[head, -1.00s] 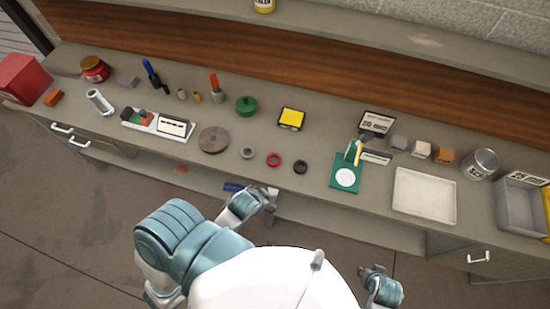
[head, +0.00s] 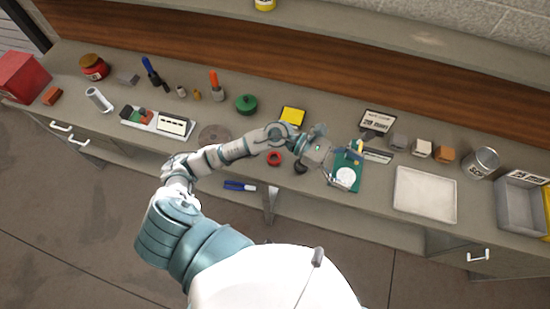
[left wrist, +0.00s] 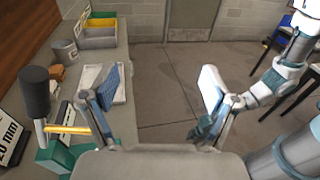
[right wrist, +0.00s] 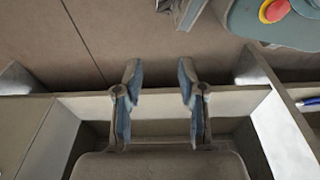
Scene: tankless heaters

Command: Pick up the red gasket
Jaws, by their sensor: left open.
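The red gasket (head: 274,158) is a small red ring lying flat near the front edge of the bench in the head view, just below my left forearm. My left gripper (head: 346,168) is to the right of the gasket, over the green pad with the white disc (head: 346,177), pointing right. In the left wrist view its two fingers (left wrist: 160,85) are spread with nothing between them. Neither wrist view shows the gasket.
A yellow-topped box (head: 292,116) sits behind the arm. A brown disc (head: 212,133) is partly hidden by the arm. A white tray (head: 425,195), a metal can (head: 482,162) and a grey bin (head: 520,207) stand to the right. A blue-handled tool (head: 240,186) lies below the bench top.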

